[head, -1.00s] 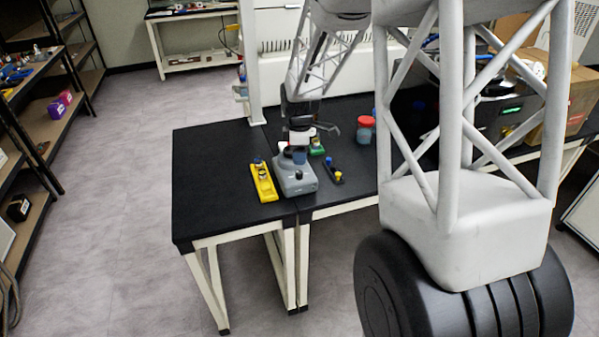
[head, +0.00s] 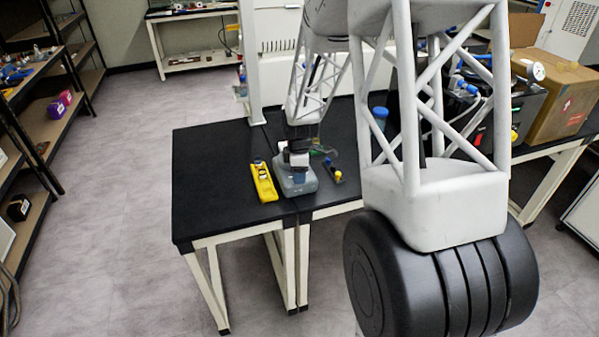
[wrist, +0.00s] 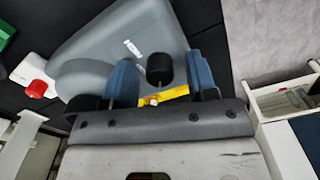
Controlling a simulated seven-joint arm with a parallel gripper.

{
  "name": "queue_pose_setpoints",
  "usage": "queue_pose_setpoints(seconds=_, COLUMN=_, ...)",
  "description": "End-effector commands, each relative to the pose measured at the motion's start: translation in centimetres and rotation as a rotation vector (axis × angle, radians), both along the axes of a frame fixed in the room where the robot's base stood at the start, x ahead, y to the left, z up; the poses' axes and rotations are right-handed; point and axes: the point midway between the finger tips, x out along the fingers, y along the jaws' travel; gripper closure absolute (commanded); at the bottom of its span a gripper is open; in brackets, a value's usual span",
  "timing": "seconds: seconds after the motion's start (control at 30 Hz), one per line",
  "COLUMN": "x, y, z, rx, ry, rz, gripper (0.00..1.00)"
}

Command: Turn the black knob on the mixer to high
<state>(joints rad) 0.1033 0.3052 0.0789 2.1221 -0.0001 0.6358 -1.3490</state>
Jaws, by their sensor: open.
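The grey mixer (head: 303,184) stands near the front edge of the black table, and its grey body (wrist: 120,35) fills much of the wrist view. The black knob (wrist: 159,69) shows in the wrist view between the two blue fingers, with a gap on each side. My gripper (wrist: 162,73) is open around the knob, not closed on it.
A yellow rack (head: 264,182) stands just left of the mixer. A small dark rack (head: 338,175) with a yellow and a blue item is on its right. A red-capped white item (wrist: 37,88) shows at the left of the wrist view. The table's left part is clear.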

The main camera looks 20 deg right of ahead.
Motion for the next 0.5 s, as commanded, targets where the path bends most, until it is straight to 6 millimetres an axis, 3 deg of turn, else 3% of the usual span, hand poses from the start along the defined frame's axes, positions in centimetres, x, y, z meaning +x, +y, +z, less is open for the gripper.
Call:
queue_pose_setpoints(seconds=0.27, x=0.01, y=0.0, z=-0.05, rx=0.0, ry=0.0, rz=0.0, gripper=0.47)
queue_pose_setpoints(seconds=0.5, x=0.01, y=0.0, z=-0.04, rx=0.0, ry=0.0, rz=0.0, gripper=0.83)
